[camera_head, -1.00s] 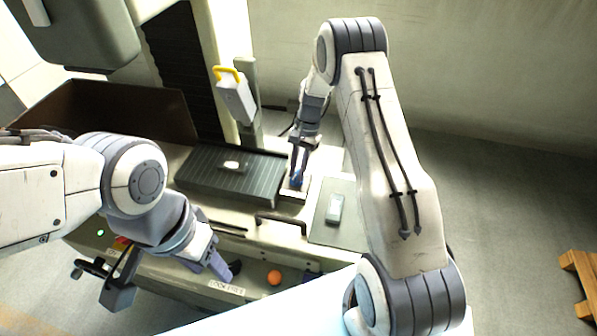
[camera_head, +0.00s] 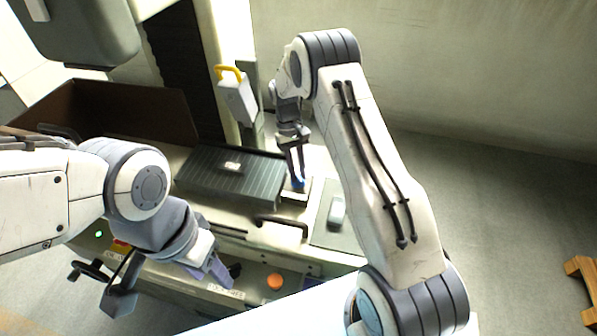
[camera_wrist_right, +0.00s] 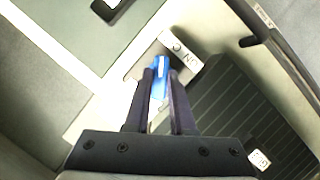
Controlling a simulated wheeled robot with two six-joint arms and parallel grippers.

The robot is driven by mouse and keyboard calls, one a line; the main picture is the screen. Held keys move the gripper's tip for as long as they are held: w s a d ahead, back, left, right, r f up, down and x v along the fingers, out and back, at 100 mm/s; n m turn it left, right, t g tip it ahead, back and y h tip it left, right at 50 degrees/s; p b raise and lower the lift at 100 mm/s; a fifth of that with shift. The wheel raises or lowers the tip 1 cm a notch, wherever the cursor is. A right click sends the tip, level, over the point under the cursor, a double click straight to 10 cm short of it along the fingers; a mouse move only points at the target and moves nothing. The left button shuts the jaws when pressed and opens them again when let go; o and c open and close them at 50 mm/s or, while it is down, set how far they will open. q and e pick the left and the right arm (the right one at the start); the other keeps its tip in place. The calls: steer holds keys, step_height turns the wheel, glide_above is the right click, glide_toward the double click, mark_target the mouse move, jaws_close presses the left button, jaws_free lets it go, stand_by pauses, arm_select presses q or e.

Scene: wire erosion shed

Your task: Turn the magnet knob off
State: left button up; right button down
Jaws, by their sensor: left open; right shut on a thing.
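The magnet knob (camera_wrist_right: 159,64) is blue and sits on a pale plate beside the dark ribbed block (camera_wrist_right: 245,110). A white label (camera_wrist_right: 181,48) that seems to read ON lies next to it. My right gripper (camera_wrist_right: 159,80) is shut on the knob, one finger on each side. In the head view only a little blue of the knob (camera_head: 299,185) shows between the right fingertips. The knob's exact angle is hard to tell. My left gripper (camera_head: 222,276) is open and empty over the machine's front edge, away from the knob.
The ribbed block (camera_head: 215,183) carries a small pale piece (camera_head: 233,165). A dark handle (camera_head: 281,221) and an orange button (camera_head: 275,281) are nearby. A grey object (camera_head: 337,212) lies on the plate at right. A yellow-handled unit (camera_head: 236,100) stands behind. Open floor is at right.

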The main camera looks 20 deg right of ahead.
steer(key=shift+n+h, duration=0.3)
steer(key=shift+n, duration=0.3)
steer(key=shift+s+n, duration=0.1)
steer(key=shift+n, duration=0.2)
steer(key=c, duration=0.8)
jaws_free()
steer(key=shift+o, duration=0.2)
steer(key=shift+r, duration=0.1)
